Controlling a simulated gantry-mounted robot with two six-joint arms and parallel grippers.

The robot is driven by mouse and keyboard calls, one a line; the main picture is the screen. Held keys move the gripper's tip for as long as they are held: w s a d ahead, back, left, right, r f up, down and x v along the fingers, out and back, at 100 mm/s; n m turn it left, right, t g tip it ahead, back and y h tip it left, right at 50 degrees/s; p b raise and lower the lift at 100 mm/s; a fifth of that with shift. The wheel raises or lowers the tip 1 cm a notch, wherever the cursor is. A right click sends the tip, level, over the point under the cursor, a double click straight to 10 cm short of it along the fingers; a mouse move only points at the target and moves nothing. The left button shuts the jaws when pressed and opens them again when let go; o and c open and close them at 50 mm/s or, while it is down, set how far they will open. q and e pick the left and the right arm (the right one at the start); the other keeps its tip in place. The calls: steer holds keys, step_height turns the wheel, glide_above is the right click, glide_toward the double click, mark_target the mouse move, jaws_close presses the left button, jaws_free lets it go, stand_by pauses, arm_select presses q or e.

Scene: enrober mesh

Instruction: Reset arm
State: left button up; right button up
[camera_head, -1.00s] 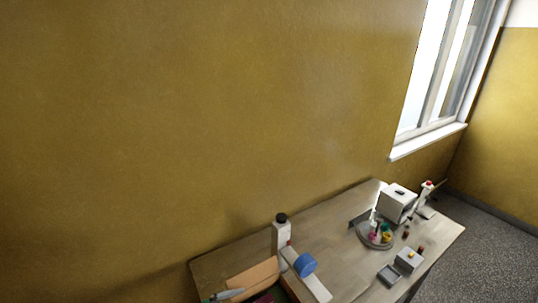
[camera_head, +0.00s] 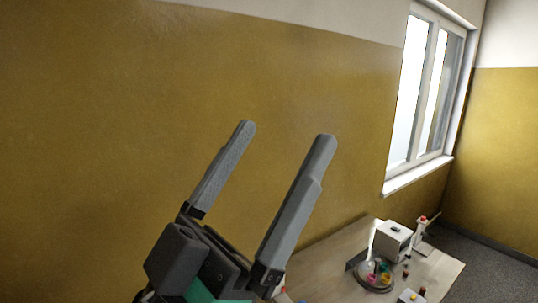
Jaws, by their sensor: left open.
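My left gripper (camera_head: 283,132) is raised in front of the yellow wall, with its two grey fingers pointing up and spread wide apart. Nothing is between the fingers. It is above the left part of the wooden table (camera_head: 335,245) and hides much of that side. My right gripper is not in view.
On the table's right part stand a white box-shaped device (camera_head: 393,238), a round tray (camera_head: 375,284) with small coloured items, and a white device with a red top (camera_head: 421,222). A small white block (camera_head: 410,296) is at the bottom edge. A window (camera_head: 425,95) is at the right.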

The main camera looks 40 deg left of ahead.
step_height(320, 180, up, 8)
steer(key=p, duration=0.8)
stand_by(0.6)
